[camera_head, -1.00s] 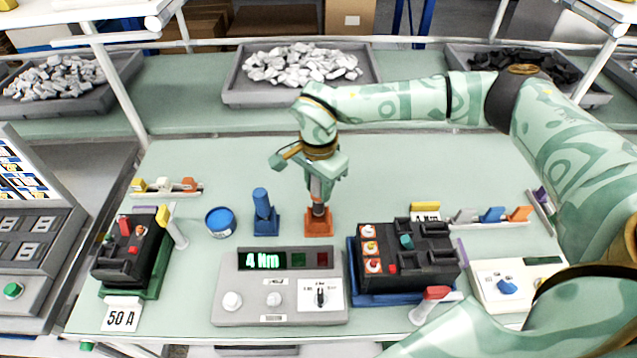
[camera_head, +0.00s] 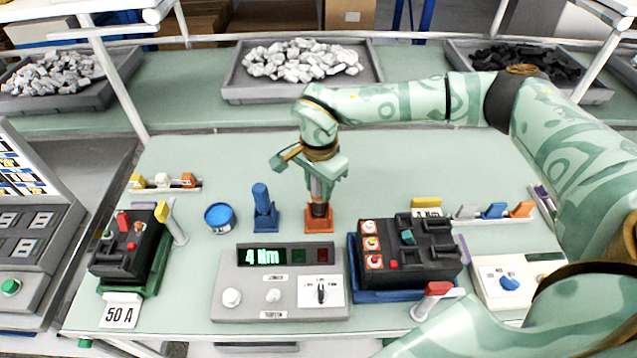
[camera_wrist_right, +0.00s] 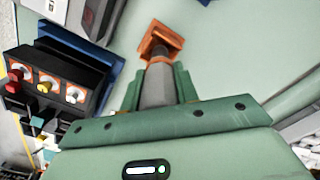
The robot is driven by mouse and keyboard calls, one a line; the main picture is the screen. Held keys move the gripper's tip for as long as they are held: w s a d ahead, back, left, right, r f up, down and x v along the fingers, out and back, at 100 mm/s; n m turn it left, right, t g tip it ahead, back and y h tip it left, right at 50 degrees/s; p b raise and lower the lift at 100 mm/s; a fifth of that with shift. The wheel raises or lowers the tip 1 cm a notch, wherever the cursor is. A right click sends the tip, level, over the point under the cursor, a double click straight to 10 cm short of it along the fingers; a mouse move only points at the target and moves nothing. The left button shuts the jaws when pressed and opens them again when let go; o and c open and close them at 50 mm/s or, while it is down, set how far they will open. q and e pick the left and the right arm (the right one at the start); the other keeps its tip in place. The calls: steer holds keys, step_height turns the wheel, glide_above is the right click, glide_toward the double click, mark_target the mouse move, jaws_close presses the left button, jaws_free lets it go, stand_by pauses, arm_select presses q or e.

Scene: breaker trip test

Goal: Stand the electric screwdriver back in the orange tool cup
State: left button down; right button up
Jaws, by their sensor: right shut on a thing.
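The electric screwdriver (camera_head: 317,190), grey with an orange band, hangs upright below my right gripper (camera_head: 318,178). My right gripper is shut on it, and in the right wrist view the grey body (camera_wrist_right: 158,86) sits between the two green fingers. The orange tool cup (camera_head: 319,224) stands on the bench directly under it. The screwdriver's lower end meets the cup's opening in both views; how deep it sits is hard to tell. The cup also shows in the right wrist view (camera_wrist_right: 161,41). My left gripper is not in view.
A blue holder with a blue upright tool (camera_head: 264,210) stands close left of the cup. A grey torque tester (camera_head: 279,283) reading 4 Nm lies in front. A black breaker block (camera_head: 408,262) is at right, a blue round tub (camera_head: 219,218) at left. The bench behind is clear.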

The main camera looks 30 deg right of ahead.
mark_target(319, 197)
steer(key=shift+f+b, duration=0.85)
steer(key=shift+f, duration=1)
steer(key=o, duration=1.2)
steer(key=shift+c, duration=0.2)
step_height(319, 197, up, 16)
steer(key=shift+r+p, duration=0.15)
steer(key=shift+p, duration=1.1)
